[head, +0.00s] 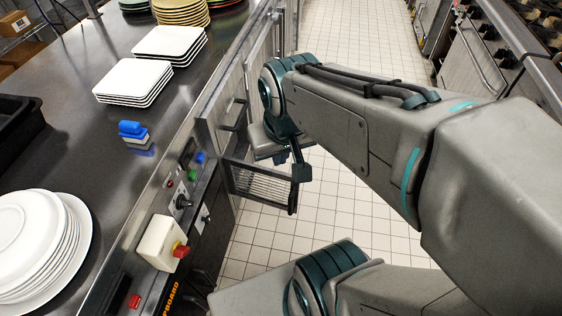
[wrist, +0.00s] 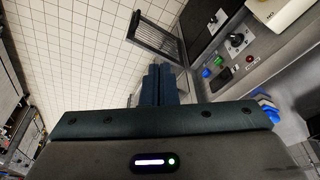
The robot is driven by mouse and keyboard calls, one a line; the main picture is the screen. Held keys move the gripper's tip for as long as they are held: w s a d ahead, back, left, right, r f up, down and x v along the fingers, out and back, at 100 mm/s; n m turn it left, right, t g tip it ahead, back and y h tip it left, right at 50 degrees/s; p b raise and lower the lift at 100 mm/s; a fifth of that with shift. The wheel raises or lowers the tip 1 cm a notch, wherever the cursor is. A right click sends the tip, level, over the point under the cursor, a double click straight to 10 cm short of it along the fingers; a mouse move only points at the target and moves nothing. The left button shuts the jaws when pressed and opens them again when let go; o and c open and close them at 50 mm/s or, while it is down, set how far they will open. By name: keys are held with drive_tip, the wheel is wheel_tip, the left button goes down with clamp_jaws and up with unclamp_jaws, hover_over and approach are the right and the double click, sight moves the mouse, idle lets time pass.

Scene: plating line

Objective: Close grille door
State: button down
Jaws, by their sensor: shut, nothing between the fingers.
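The grille door (head: 262,186) is a dark-framed panel with a wire mesh. It stands open, sticking out from the counter front into the aisle, below the control panel. It also shows in the wrist view (wrist: 154,38), at the top, just beyond my fingertips. My gripper (head: 301,173) is shut and empty, beside the door's outer end in the head view. In the wrist view my gripper (wrist: 160,72) points toward the door's lower edge. I cannot tell whether the fingers touch it. My arm hides part of the aisle behind.
The control panel (head: 192,190) carries coloured buttons, a switch and a red emergency stop (head: 180,250). Stacked square plates (head: 133,80) and round plates (head: 40,240) stand on the counter. The tiled aisle floor (head: 330,200) is clear. Cooking equipment (head: 478,55) lines the right side.

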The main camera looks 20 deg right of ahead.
drive_tip(key=w+d+f+m+h+b, duration=0.1)
drive_tip(key=w+d+f+b, duration=0.3)
drive_tip(key=f+b, duration=0.8)
drive_tip(key=w+d+f+m+h+b, duration=0.1)
drive_tip(key=w+d+f+m+b, duration=0.3)
drive_tip(key=w+f+b, duration=0.4)
drive_tip(key=w+d+f+m+b, duration=0.2)
drive_tip(key=w+d+f+b, duration=0.3)
drive_tip(key=f+b, duration=1.1)
drive_tip(key=shift+w+f+m+h+b, duration=0.15)
drive_tip(key=shift+f, duration=1)
drive_tip(key=shift+w+f+m+h+b, duration=0.1)
drive_tip(key=shift+w+f, duration=0.05)
drive_tip(key=shift+f, duration=0.95)
drive_tip(key=shift+w+f+m+h+b, duration=0.15)
drive_tip(key=shift+f, duration=1)
drive_tip(key=shift+w+d+r, duration=0.1)
drive_tip(key=shift+w+d, duration=0.35)
drive_tip(key=shift+w, duration=0.1)
drive_tip(key=shift+w, duration=0.1)
